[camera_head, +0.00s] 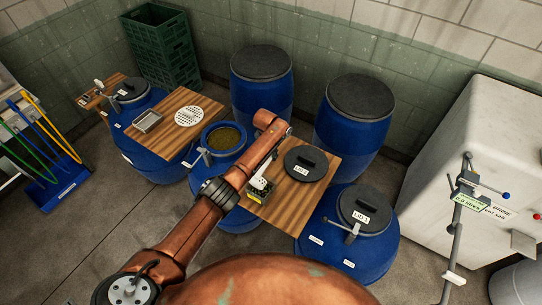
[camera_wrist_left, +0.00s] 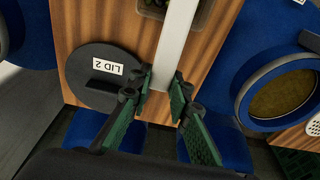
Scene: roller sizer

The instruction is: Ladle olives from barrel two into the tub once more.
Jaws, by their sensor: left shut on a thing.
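My left gripper (camera_wrist_left: 163,88) is shut on a pale, flat ladle handle (camera_wrist_left: 174,45), which runs up the wrist view toward the tub. In the head view my copper arm hides the jaws; a pale piece of the ladle (camera_head: 262,168) shows beside the arm over the tub. The ladle's bowl is not clearly visible. The small tub (camera_head: 255,197) with dark green contents sits on the wooden board; it also shows in the wrist view (camera_wrist_left: 152,12). Barrel two (camera_head: 203,168) stands open with olive-coloured contents, left of the board. My right gripper is not in view.
Lid 2 (camera_head: 305,163) lies on the board (camera_head: 290,200), right of the tub. Barrel one has its lid (camera_head: 364,208) on. Two closed barrels (camera_head: 262,82) (camera_head: 352,122) stand behind. Another board (camera_head: 172,122) holds a tray and a perforated disc. A brine unit (camera_head: 450,150) stands right.

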